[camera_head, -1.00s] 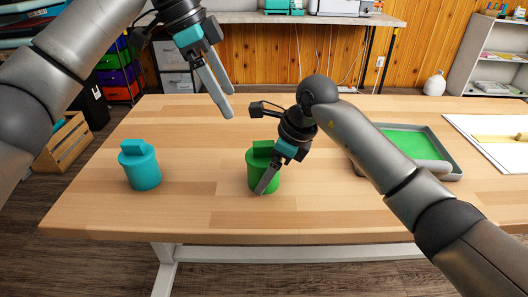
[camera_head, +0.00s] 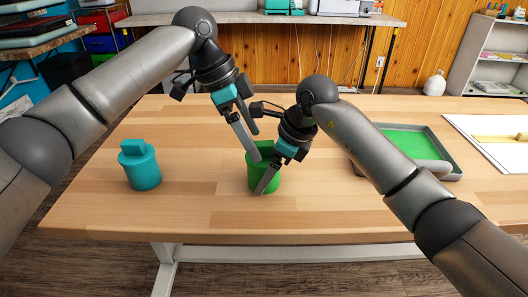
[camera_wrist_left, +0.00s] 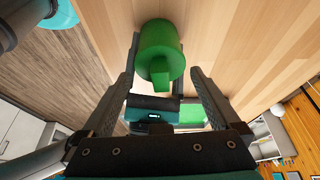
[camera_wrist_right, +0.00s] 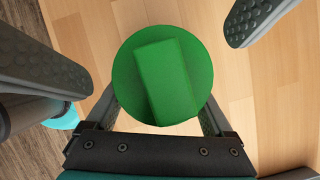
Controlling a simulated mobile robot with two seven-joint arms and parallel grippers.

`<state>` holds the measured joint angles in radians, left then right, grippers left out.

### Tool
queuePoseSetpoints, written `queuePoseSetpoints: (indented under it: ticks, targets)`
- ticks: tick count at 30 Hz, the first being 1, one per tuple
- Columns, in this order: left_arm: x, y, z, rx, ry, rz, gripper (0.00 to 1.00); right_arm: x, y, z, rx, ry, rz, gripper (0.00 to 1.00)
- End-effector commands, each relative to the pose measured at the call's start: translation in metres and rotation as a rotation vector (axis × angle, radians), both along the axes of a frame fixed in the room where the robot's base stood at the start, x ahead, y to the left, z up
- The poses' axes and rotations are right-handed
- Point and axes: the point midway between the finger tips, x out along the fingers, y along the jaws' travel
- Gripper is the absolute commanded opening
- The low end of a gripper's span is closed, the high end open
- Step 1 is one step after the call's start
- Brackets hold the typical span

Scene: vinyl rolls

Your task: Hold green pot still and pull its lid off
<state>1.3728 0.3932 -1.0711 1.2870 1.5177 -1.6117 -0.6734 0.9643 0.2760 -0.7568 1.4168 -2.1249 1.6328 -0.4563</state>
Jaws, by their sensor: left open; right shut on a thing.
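The green pot (camera_head: 264,184) stands upright on the table, its lid with a block-shaped handle on top. The lid fills the middle of the right wrist view (camera_wrist_right: 162,74) and also shows in the left wrist view (camera_wrist_left: 160,70). My right gripper (camera_head: 266,182) is shut on the pot's body, one finger on each side. My left gripper (camera_head: 256,146) is open and empty, just above the lid. In the left wrist view the handle is ahead of its spread fingers, apart from them.
A teal lidded pot (camera_head: 140,167) stands to the left on the wooden table (camera_head: 200,215). A grey tray with a green floor (camera_head: 405,145) and a white board (camera_head: 495,140) lie to the right. The table's front is clear.

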Motion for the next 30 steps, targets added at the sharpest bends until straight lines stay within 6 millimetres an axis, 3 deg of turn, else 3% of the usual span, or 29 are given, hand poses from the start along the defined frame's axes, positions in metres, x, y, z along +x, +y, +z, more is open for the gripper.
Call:
queuePoseSetpoints:
  ticks: [6, 15, 30]
  targets:
    - [0.0003, -0.0046, -0.0118, 0.001, -0.001, 0.0, 0.96, -0.0012, -0.0006, -0.0027, -0.004, 0.006, 0.001, 0.38]
    - [0.0003, -0.005, -0.0131, 0.0, 0.0, 0.0, 0.96, -0.0012, -0.0006, -0.0028, -0.004, 0.006, 0.001, 0.38]
    - [0.0003, -0.005, -0.0128, 0.0, 0.0, 0.0, 0.4, -0.0012, -0.0006, -0.0028, -0.004, 0.006, 0.001, 0.38]
